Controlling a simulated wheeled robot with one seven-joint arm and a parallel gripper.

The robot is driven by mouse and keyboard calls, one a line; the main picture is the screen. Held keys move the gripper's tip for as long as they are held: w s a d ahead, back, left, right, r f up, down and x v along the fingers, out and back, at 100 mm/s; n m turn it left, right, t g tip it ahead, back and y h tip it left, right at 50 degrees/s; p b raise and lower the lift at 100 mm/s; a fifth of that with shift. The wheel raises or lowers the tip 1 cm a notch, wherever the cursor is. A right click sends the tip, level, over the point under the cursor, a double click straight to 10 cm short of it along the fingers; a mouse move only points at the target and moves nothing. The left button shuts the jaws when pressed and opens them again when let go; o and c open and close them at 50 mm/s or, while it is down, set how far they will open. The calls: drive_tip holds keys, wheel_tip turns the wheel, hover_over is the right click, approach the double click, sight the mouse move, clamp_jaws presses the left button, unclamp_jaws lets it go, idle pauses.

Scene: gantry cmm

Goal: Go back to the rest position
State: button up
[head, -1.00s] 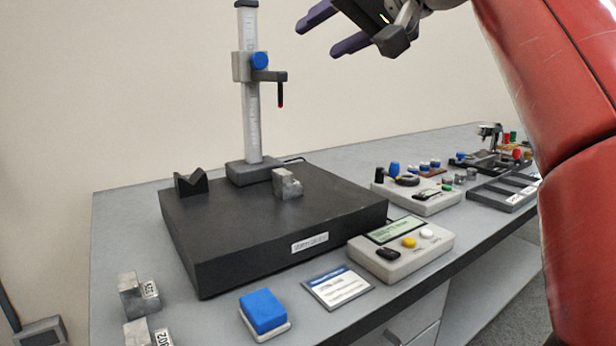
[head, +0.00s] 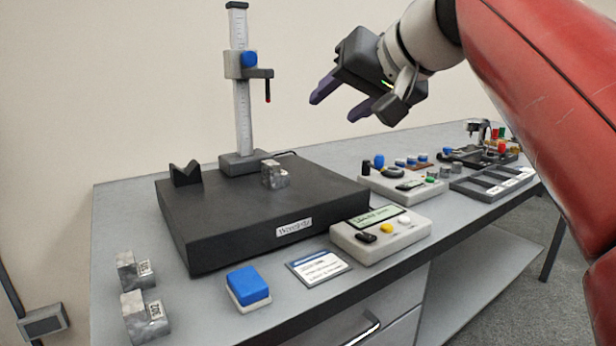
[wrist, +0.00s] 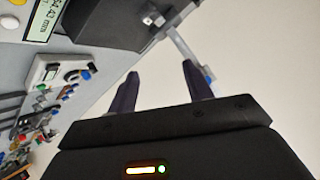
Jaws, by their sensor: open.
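My gripper (head: 336,103) is open and empty in the head view. It hangs in the air above the bench, to the right of the height gauge. Its two dark purple fingers point to the lower left. The wrist view shows the same fingers (wrist: 158,82) spread apart with nothing between them. My red arm comes in from the upper right.
A black surface plate (head: 235,232) carries a height gauge (head: 243,100), a V-block (head: 186,174) and a metal block (head: 274,174). Metal blocks (head: 146,318), a blue pad (head: 247,284), a card (head: 318,268), a display box (head: 381,236) and a control box (head: 402,184) are on the bench.

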drive_tip(key=s+d+f+g+h, duration=0.1)
drive_tip(key=s+f, duration=0.5)
drive_tip(key=f, duration=0.6)
drive_tip(key=s+d+f+g+h, duration=0.1)
drive_tip(key=s+d+f+h, duration=0.2)
drive_tip(key=f, duration=0.9)
drive_tip(key=s+d+f+m+g+h, duration=0.1)
drive_tip(key=s+d+f+g+h, duration=0.1)
drive_tip(key=s+d+f, duration=0.4)
drive_tip(key=s+f+h, duration=0.1)
drive_tip(key=s+f, duration=0.2)
drive_tip(key=f, duration=0.4)
drive_tip(key=shift+s+d, duration=0.2)
drive_tip(key=shift+d, duration=0.05)
